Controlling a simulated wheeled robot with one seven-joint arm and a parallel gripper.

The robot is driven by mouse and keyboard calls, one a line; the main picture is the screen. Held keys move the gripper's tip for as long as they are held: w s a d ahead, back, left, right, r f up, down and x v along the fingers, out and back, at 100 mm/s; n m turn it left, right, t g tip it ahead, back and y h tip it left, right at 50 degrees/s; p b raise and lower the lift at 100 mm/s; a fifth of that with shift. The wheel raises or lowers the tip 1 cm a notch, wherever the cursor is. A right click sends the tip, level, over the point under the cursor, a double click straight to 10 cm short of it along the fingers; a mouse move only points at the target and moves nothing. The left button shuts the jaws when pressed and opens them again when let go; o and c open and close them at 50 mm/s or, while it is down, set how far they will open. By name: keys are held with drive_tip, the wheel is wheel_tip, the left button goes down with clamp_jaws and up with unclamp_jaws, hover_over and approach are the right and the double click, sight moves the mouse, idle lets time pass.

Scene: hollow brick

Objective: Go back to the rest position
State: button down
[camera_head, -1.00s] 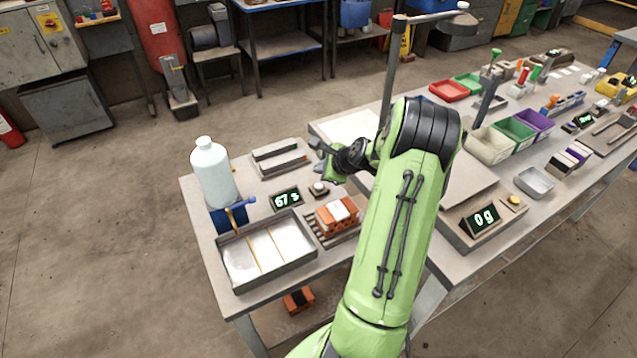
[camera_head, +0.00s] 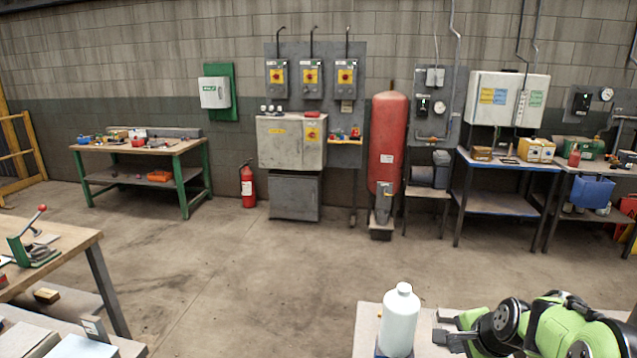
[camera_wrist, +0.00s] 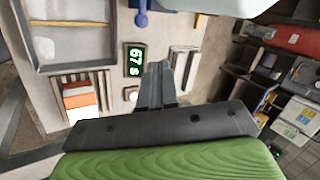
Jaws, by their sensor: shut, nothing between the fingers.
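My gripper (camera_wrist: 157,70) is shut and empty in the wrist view, its fingers together above the bench top. In the head view my gripper (camera_head: 443,328) is at the lower right, just right of the white bottle (camera_head: 399,322). In the wrist view an orange brick with a white top (camera_wrist: 78,97) sits on a slatted rack, left of the fingers and apart from them. The head view cuts off most of the bench.
A metal tray (camera_wrist: 33,45) is at the upper left of the wrist view. In the head view a workbench with a green lever tool (camera_head: 35,250) stands at the left. Open floor (camera_head: 230,280) lies between the benches. A red tank (camera_head: 388,140) and cabinets line the wall.

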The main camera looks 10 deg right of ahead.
drive_tip(key=s+a+r+n+p, duration=0.1)
drive_tip(key=s+a+r+n, duration=0.85)
drive_tip(key=a, duration=0.45)
drive_tip(key=s+a+n+g+p, duration=0.1)
drive_tip(key=s+a+n, duration=0.3)
drive_tip(key=s+n, duration=0.4)
drive_tip(key=s, duration=0.4)
drive_tip(key=shift+s+r, duration=0.25)
drive_tip(key=shift+r, duration=0.1)
drive_tip(key=shift+a, duration=0.1)
